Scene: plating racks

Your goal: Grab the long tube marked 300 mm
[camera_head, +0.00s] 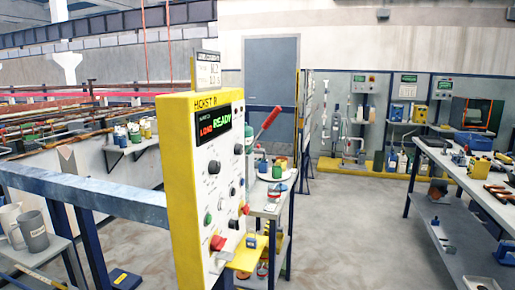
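I cannot make out a tube marked 300 mm in the head view; any such marking is too small to read. Several long thin rods or bars (60,140) lie across the racks at the left. A slim upright white tube-like piece (325,105) is at the back wall, with no legible mark. Neither of my grippers is in view.
A yellow-edged control panel (222,190) reading "READY" stands close in front, beside a blue rail (90,190). Jugs (32,230) stand on a low shelf at left. A workbench (440,160) with tools is at right. The floor (370,220) between is clear.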

